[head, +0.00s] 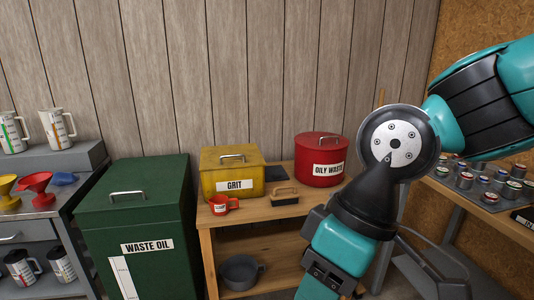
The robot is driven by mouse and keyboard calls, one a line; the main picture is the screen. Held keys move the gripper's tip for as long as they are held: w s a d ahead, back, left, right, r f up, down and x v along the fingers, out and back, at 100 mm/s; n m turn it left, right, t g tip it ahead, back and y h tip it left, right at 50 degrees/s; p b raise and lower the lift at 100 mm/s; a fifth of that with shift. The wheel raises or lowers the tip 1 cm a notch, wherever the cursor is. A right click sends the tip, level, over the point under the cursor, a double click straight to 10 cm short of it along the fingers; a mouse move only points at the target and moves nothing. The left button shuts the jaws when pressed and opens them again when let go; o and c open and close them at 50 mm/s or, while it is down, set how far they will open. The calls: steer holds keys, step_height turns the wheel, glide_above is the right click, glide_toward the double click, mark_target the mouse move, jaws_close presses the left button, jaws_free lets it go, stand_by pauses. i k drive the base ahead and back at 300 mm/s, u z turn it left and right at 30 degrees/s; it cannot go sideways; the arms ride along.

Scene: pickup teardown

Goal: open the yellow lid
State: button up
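The yellow box labelled GRIT (220,187) stands on the wooden bench against the plank wall. Its yellow lid (212,161) lies flat on top and looks closed, with a metal bar handle (232,157) across it. My arm comes in from the right and bends down in front of the bench's right side. Its lower end runs toward the bottom edge of the picture, right of and nearer than the yellow box. My gripper's fingers do not show, so I cannot see what they hold.
A red OILY WASTE bin (318,153) stands right of the yellow box. A green WASTE OIL bin (140,225) stands left. A dark pan (240,271) is on the lower shelf.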

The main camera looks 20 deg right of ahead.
mark_target(231, 151)
steer(key=u, duration=0.2)
steer(key=i, duration=2.2)
steer(key=z, duration=0.4)
